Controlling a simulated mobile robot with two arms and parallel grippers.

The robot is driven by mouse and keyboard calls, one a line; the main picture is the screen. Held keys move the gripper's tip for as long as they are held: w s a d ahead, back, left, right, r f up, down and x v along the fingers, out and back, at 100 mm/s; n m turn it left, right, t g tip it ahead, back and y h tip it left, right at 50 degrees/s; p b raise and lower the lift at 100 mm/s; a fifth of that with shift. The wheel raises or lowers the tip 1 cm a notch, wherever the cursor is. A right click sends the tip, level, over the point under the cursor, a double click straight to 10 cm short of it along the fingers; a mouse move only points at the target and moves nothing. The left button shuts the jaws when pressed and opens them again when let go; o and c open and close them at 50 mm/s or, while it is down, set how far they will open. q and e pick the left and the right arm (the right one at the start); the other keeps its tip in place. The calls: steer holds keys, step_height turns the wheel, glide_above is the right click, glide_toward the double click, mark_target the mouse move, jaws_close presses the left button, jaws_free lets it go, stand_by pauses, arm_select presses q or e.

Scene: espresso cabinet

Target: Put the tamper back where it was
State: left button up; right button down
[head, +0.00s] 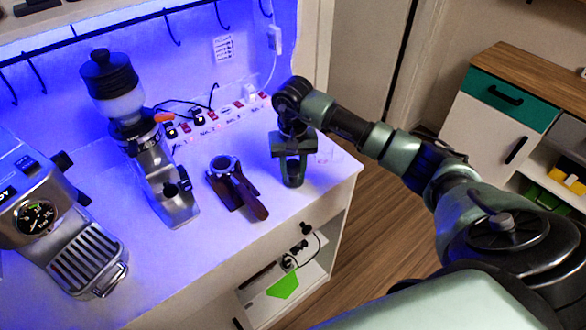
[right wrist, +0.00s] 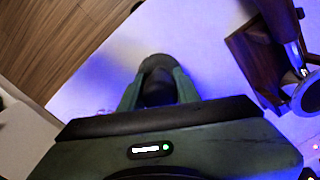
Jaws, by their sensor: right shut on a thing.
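My right gripper (head: 292,172) points down over the right end of the white counter (head: 312,188), to the right of the portafilter. In the right wrist view its two green fingers (right wrist: 157,88) are shut on a dark, rounded thing, which I take to be the tamper (right wrist: 158,84). The gripper hides most of the tamper, and in the head view I cannot make it out. I cannot tell whether its base touches the counter. My left gripper is not in view.
A portafilter (head: 225,164) rests on a wooden stand (head: 249,203) left of my right gripper; the stand also shows in the right wrist view (right wrist: 252,62). A grinder (head: 150,160) and an espresso machine (head: 70,235) stand further left. Power strips and cables lie behind.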

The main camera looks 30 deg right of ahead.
mark_target(293, 162)
steer(key=shift+f, duration=0.15)
steer(key=c, duration=1)
jaws_free()
steer(key=shift+r, duration=0.25)
step_height(293, 162, up, 10)
steer(key=b, duration=0.4)
steer(key=shift+r, duration=0.95)
